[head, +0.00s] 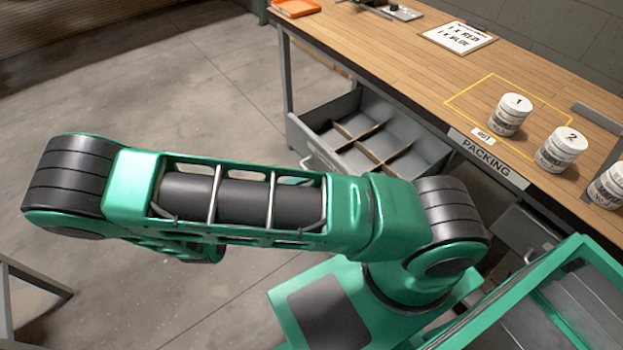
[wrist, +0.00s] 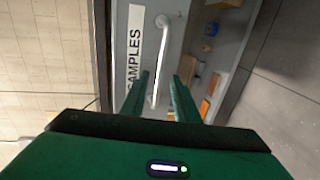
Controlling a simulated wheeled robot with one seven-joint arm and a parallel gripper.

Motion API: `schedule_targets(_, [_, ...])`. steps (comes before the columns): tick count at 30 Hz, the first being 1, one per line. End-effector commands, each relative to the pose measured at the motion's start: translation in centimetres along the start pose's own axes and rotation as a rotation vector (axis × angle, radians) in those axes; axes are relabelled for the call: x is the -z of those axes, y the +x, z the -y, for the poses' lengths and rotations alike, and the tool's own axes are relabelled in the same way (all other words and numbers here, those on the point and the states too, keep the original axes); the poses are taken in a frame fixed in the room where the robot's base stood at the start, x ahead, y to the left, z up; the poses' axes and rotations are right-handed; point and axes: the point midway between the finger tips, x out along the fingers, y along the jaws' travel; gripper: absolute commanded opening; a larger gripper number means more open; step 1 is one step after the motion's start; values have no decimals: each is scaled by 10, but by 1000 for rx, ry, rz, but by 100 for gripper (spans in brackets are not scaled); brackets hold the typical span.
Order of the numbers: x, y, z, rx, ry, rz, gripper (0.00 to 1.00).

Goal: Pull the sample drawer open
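In the wrist view a grey drawer front carries a white label reading SAMPLES (wrist: 134,50). A pale bar handle (wrist: 157,55) is fixed beside the label. My gripper (wrist: 160,88) is open, with one dark green finger on each side of the handle's near end. I cannot tell whether either finger touches the handle. My gripper is not visible in the head view, where my green arm covers much of the middle. The SAMPLES label does not show there.
A divided drawer (head: 295,128) stands open under the wooden workbench (head: 400,45). Another drawer front (head: 525,232) is at right. White tubs (head: 510,115) stand on the bench. Small orange and brown items (wrist: 207,105) lie beyond the handle.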

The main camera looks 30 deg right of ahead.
Motion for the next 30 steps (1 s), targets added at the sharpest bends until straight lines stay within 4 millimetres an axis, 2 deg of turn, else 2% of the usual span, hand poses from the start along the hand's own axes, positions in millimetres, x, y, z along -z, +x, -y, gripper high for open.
schedule_targets(1, [1, -11, 1, 2, 0, -3, 28])
schedule_targets(6, [2, -38, 1, 2, 0, -3, 28])
schedule_targets(12, [2, -55, 0, 1, 0, -2, 28])
schedule_targets(30, [2, -57, 0, 1, 0, 1, 28])
